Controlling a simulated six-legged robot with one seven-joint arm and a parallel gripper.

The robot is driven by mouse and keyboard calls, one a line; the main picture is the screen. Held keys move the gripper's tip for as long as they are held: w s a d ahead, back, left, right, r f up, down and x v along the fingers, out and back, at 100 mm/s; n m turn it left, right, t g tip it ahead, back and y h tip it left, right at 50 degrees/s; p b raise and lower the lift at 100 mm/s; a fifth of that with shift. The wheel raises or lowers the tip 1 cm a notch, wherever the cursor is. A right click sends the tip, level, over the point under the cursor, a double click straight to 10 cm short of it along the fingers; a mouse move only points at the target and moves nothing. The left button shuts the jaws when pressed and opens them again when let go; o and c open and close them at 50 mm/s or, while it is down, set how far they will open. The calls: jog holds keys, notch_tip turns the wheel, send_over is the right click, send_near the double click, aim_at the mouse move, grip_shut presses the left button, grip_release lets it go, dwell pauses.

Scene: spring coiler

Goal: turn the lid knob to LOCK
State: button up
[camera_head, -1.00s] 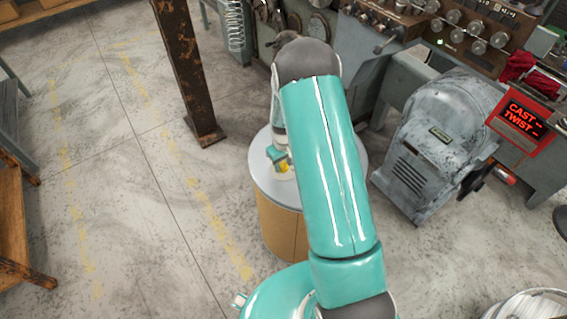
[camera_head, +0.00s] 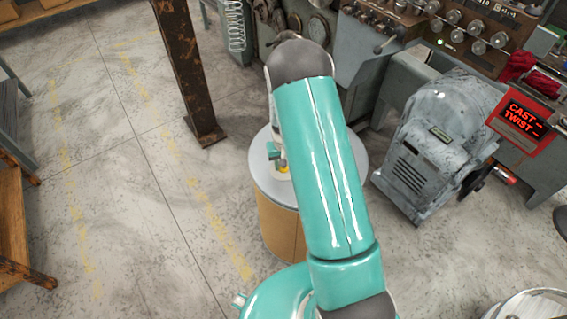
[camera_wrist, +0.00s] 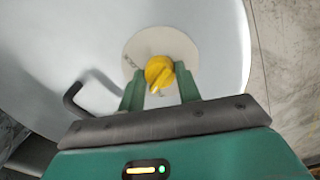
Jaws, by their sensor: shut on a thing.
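The yellow lid knob (camera_wrist: 158,72) sits on a pale round disc (camera_wrist: 150,46) on the grey-white lid. My gripper (camera_wrist: 159,84) is shut on the knob, with one green finger on each side of it. In the head view a bit of the yellow knob (camera_head: 283,169) shows beneath my gripper (camera_head: 277,157). The lid (camera_head: 266,184) tops a brown drum (camera_head: 279,225), partly hidden by my arm. Marks on the disc are too small and covered to read.
A dark bent handle (camera_wrist: 76,98) stands on the lid to the left of the knob. A rusty post (camera_head: 190,75) rises behind and left of the drum. A grey machine (camera_head: 437,140) with a red display (camera_head: 522,124) stands to the right.

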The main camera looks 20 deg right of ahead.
jog(key=m, duration=1.3)
jog(key=shift+m, duration=0.3)
dwell(0.3)
jog(key=o, duration=1)
notch_tip(320, 180, up, 14)
jog(key=shift+s+f, duration=0.1)
jog(key=shift+f, duration=0.05)
